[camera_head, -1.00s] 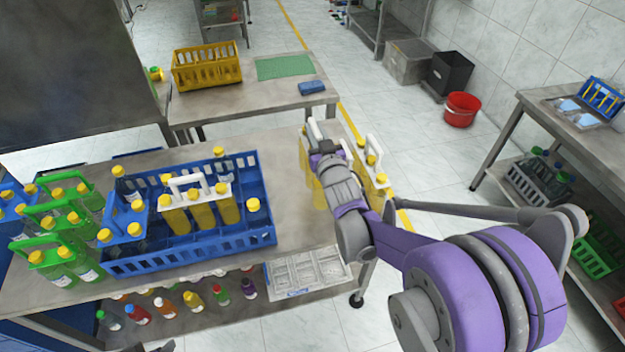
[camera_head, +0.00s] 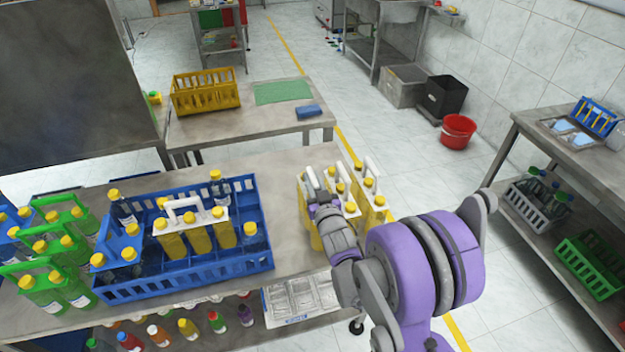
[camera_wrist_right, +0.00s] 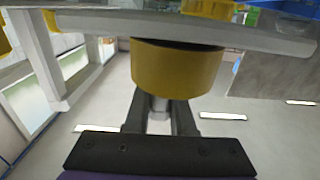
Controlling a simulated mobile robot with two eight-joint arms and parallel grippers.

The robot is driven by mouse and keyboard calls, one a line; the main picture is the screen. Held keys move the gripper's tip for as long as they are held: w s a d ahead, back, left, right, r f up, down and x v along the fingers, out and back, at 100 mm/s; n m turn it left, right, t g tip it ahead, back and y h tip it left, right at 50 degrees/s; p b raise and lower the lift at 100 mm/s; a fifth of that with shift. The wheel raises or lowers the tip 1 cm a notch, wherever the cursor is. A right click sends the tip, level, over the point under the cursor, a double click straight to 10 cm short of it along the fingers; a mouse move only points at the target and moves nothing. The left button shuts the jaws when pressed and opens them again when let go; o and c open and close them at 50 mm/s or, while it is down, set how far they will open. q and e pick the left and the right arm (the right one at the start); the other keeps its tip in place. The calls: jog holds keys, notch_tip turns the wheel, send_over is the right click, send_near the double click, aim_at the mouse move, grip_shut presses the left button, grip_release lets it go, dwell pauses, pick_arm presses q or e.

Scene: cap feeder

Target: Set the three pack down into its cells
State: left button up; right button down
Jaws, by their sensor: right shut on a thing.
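My right gripper (camera_head: 318,202) is at the right end of the near table, shut on a three pack of yellow bottles (camera_head: 307,213) with a white carrier. The gripper and wrist hide part of this pack, so I cannot tell if it is clear of the tabletop. In the right wrist view the fingers (camera_wrist_right: 160,118) are close together below a yellow cap (camera_wrist_right: 178,70) and the white carrier (camera_wrist_right: 200,28). My left gripper is out of view.
The crate also holds another white-handled yellow pack (camera_head: 195,238), a blue carrier (camera_head: 122,247) and single bottles. Another yellow pack (camera_head: 373,205) stands close to the right of the held one. Green-handled packs (camera_head: 62,270) are at the left. Bare tabletop (camera_head: 277,215) lies between crate and gripper.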

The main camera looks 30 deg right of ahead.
jog(key=c, duration=1.2)
grip_release()
jog(key=shift+f, duration=0.2)
jog(key=o, duration=0.4)
jog(key=shift+r, duration=0.1)
jog(key=shift+o, duration=0.2)
